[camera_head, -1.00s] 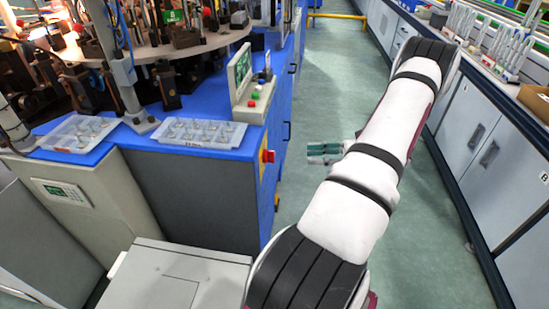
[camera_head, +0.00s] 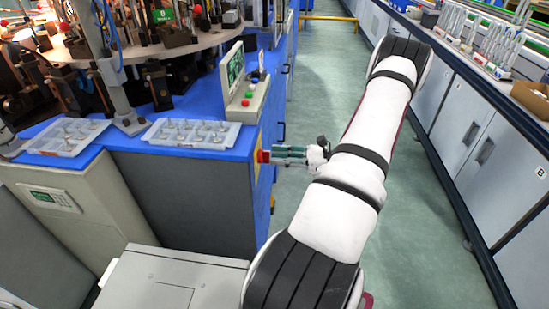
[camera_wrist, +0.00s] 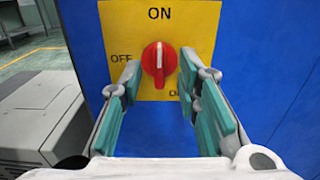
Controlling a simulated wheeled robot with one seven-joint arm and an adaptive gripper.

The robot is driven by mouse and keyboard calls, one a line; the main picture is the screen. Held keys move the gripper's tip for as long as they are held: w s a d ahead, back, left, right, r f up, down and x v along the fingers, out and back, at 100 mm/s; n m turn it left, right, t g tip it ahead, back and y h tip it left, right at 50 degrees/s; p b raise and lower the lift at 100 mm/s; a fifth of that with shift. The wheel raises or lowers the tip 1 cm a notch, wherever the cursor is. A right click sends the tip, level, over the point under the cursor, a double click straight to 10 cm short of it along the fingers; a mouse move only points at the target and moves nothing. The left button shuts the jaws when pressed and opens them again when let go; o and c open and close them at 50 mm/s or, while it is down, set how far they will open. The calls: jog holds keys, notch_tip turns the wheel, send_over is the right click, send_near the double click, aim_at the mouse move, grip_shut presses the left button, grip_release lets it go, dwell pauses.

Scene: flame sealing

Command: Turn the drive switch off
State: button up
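The drive switch is a red rotary knob (camera_wrist: 159,60) with a white pointer line, on a yellow plate (camera_wrist: 190,24) fixed to the blue machine side. The plate reads ON at the top and OFF at the left; a label at lower right is partly hidden by a finger. The white line stands near vertical, toward ON. My gripper (camera_wrist: 157,98) is open, its teal-padded fingers on either side of and below the knob in the wrist view, with nothing between the pads. In the head view my gripper (camera_head: 275,156) is at the red knob (camera_head: 263,156); contact cannot be told.
The blue machine (camera_head: 215,100) carries a small control panel with a screen (camera_head: 240,85) and clear trays of parts (camera_head: 190,134). A grey box (camera_head: 170,285) stands at lower left. Cabinets (camera_head: 480,150) line the right; the green aisle floor (camera_head: 325,80) between is clear.

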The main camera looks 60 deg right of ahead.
jog(key=shift+x, duration=0.85)
jog(key=shift+c, duration=0.2)
grip_shut()
jog(key=shift+a+n, duration=0.1)
jog(key=shift+n, duration=0.2)
jog(key=shift+s+a+f+n+b, duration=0.1)
jog(key=shift+n+b, duration=0.9)
jog(key=shift+n, duration=1.85)
jog(key=shift+f+n+b, duration=0.1)
jog(key=shift+n+b, duration=0.9)
jog(key=shift+n, duration=1.9)
jog(key=shift+s+a+f+n+b, duration=0.1)
jog(key=shift+n+b, duration=0.9)
jog(key=shift+n, duration=1.85)
